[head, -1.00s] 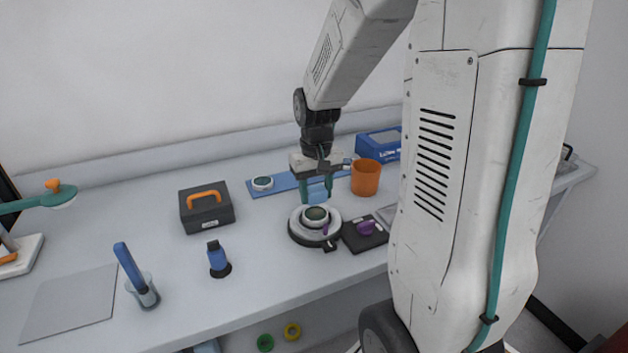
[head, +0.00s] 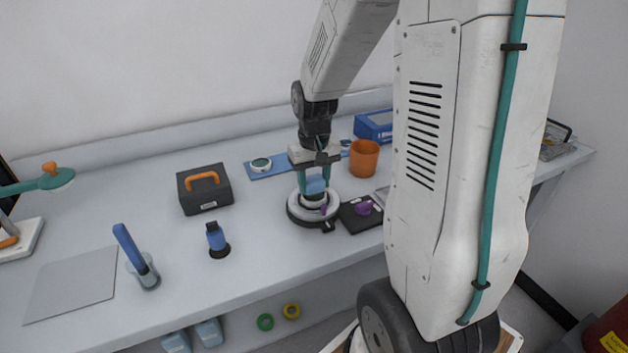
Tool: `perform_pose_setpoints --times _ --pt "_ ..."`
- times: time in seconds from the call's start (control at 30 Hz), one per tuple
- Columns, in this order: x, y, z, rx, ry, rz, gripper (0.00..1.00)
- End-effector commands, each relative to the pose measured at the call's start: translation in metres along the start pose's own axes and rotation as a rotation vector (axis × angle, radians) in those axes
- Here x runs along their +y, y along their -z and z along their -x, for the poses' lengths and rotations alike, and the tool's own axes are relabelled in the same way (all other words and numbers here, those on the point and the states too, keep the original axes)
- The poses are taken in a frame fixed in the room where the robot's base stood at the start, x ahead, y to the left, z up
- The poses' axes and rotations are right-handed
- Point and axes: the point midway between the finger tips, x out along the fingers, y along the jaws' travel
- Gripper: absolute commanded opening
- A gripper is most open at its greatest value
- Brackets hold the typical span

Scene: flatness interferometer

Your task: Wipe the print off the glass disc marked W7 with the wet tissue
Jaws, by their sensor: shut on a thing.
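My gripper (head: 313,187) points down with its teal fingers shut on a light blue folded tissue (head: 315,184). The tissue is right over the round white stage (head: 332,208) and looks to be on or just above the disc there, covering most of it. I cannot tell contact for sure, and the print is hidden. A second disc in a white ring (head: 261,163) lies on the blue strip (head: 285,168) behind. No W7 mark is readable on either disc.
A purple-knobbed black block (head: 358,213) stands right beside the stage. An orange cup (head: 364,158) is behind it. The bench between case and stage is clear.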

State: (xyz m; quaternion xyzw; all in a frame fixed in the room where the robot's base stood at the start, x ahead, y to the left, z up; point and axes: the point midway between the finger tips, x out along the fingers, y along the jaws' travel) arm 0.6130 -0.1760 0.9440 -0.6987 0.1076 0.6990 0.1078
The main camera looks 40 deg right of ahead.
Motion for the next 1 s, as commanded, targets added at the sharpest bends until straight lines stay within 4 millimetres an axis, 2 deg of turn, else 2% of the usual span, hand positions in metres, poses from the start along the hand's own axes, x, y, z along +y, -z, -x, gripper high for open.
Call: perform_pose_setpoints --times 1.0 --pt "0.0 0.0 -0.012 0.0 0.0 0.0 0.21"
